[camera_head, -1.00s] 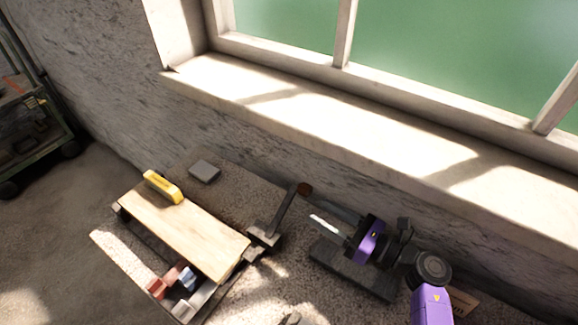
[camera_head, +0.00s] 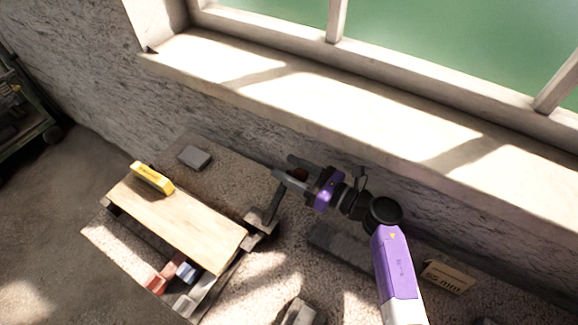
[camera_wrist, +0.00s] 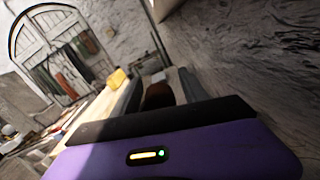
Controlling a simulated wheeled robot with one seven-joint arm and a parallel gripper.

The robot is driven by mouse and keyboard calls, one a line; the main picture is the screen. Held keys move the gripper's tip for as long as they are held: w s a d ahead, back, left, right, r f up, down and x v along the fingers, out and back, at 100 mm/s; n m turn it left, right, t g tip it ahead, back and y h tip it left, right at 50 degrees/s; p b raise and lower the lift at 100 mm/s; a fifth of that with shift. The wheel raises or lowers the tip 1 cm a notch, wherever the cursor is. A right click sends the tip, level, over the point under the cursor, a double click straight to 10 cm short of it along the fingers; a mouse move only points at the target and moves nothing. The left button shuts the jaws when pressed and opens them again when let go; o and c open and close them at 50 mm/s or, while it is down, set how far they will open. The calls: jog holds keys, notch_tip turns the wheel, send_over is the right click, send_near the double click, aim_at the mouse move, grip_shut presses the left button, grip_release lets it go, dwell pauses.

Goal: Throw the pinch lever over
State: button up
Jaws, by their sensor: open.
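The pinch lever (camera_head: 271,207) is a dark bar that rises from a dark bracket at the right end of a pale wooden board (camera_head: 180,222). My gripper (camera_head: 287,168) is at the lever's upper end, with its fingers pointing left. In the wrist view the lever's brown knob (camera_wrist: 157,97) shows between the two finger pads of my gripper (camera_wrist: 160,88). The jaws are open, one finger on each side of the knob. I cannot tell whether either finger touches it. In the head view the fingers partly hide the knob.
A yellow block (camera_head: 152,178) lies on the board's far left end. A grey block (camera_head: 194,157) lies behind it. Red and blue pieces lie below the board's front. A dark slab (camera_head: 338,243) lies under my arm. The wall and window sill (camera_head: 300,105) run close behind.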

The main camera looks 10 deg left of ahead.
jog(key=shift+a, duration=0.15)
grip_shut()
